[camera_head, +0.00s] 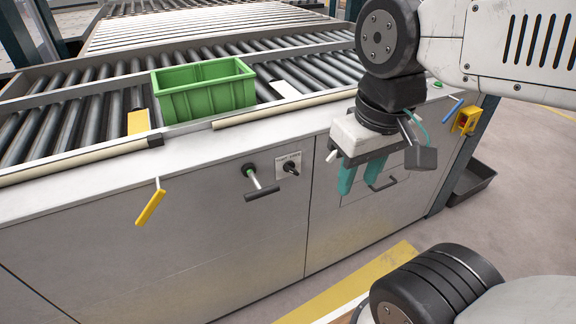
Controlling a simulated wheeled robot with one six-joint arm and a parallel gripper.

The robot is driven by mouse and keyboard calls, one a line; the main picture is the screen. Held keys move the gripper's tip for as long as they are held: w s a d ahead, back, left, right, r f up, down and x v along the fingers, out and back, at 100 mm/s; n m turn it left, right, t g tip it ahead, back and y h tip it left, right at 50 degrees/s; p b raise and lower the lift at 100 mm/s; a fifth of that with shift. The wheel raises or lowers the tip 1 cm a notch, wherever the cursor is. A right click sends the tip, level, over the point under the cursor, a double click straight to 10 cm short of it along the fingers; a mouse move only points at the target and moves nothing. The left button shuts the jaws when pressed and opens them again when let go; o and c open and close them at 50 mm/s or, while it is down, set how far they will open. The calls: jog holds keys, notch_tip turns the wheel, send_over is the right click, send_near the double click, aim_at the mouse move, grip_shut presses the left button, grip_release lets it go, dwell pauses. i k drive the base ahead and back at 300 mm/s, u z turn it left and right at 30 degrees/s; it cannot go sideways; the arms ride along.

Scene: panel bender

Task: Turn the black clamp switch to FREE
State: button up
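The black clamp switch (291,168) is a small rotary knob on a pale label plate on the front panel of the machine. The lettering on the plate is too small to read, so I cannot tell which position the knob points to. My gripper (357,181) hangs to the right of the switch, with its two teal fingers pointing down. The fingers look slightly apart with nothing between them. The gripper is clear of the switch and hides no part of it.
A black T-handle (262,191) sticks out just left of the switch. A yellow-handled lever (151,206) hangs further left. A green crate (205,92) stands on the roller conveyor above. A yellow box (465,121) is at the right corner. A dark tray (472,186) lies on the floor.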

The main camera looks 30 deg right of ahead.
aim_at(289, 167)
jog(key=u, duration=0.7)
jog(key=k, duration=0.7)
jog(key=z, duration=0.7)
